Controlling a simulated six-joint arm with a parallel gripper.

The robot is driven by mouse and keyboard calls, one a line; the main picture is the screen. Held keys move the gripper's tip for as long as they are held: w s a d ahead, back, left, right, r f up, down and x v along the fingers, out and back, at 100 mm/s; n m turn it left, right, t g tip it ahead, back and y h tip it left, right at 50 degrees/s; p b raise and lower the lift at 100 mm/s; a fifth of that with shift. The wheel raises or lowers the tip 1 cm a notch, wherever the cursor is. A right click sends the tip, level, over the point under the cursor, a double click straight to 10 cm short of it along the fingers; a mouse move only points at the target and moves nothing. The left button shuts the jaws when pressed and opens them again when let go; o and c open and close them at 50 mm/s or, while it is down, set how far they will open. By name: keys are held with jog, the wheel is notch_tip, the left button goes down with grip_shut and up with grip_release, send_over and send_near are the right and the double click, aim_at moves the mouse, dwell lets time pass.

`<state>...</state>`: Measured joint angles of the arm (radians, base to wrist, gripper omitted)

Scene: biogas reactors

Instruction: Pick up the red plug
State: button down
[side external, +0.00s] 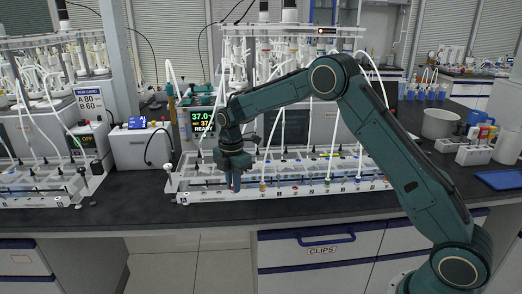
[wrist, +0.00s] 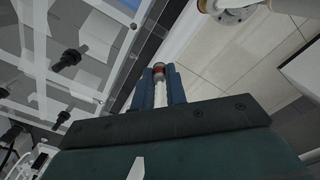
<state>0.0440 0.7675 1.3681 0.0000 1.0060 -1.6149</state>
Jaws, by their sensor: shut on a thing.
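My gripper (side external: 236,184) points down at the front left edge of the white reactor tray in the side external view. In the wrist view, its two blue fingers (wrist: 160,88) are shut on the red plug (wrist: 159,71), whose red band and greyish end show between the fingertips. A white piece runs back from the plug between the fingers. In the side external view the plug is hidden by the fingers or too small to make out.
A display (side external: 202,122) stands behind my gripper. A clips drawer (side external: 322,250) is below. Blue tray (side external: 500,179) lies far right.

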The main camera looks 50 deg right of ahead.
jog(key=shift+r, duration=0.2)
notch_tip(320, 180, up, 20)
jog(key=shift+f, duration=0.15)
dwell(0.6)
jog(key=shift+r, duration=1.6)
dwell(1.0)
jog(key=shift+r, duration=0.6)
jog(key=shift+s+d, duration=0.1)
jog(key=shift+d, duration=0.05)
jog(key=s+d, duration=1.3)
dwell(1.6)
